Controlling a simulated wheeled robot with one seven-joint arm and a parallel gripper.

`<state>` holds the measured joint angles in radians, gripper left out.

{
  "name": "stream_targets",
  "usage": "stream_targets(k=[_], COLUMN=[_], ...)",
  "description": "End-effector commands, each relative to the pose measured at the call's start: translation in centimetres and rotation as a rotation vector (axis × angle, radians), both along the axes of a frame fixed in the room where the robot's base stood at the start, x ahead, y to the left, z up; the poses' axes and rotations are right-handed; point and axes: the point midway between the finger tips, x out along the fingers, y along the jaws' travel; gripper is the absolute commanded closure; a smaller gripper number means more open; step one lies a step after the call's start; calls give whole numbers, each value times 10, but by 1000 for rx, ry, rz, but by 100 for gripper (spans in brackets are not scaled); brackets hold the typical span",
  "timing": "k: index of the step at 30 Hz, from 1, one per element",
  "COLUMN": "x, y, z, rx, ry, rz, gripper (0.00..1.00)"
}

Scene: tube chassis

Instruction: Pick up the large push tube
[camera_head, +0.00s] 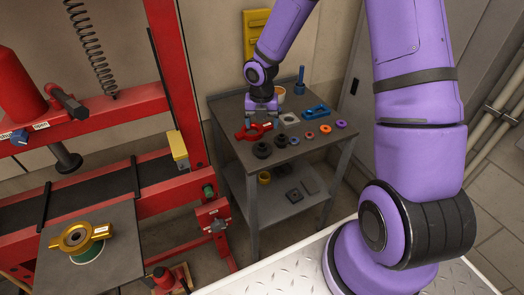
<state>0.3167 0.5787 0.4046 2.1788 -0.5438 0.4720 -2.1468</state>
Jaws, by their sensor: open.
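My gripper (262,112) is at the back left of the small grey table, pointing down over its top. Its fingers are apart, and I see nothing held between them. I cannot tell for certain which piece is the large push tube. A round, pale-rimmed orange-brown piece (280,97) stands just right of and behind my gripper, partly hidden by it. Two black round pieces, one at the front left (262,150) and one to its right (281,140), also stand on the table.
The grey table (311,140) also holds a red tool (252,131), a blue piece (316,112), an upright blue tool (300,80) and several small rings. A red press frame (172,80) stands close on the left. A wall is behind.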

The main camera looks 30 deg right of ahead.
Motion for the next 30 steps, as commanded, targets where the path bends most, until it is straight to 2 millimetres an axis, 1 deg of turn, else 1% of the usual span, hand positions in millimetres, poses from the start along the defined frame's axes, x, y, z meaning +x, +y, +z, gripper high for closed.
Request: stream_targets(k=[1, 6, 15, 23, 30], x=[1, 2, 2, 2, 1], y=[1, 4, 4, 3, 0], z=[-8, -23, -63, -81, -114], rx=[10, 21, 20, 20, 20], ry=[7, 14, 14, 14, 14], rz=[31, 86, 86, 85, 84], gripper=[21, 21, 21, 21, 21])
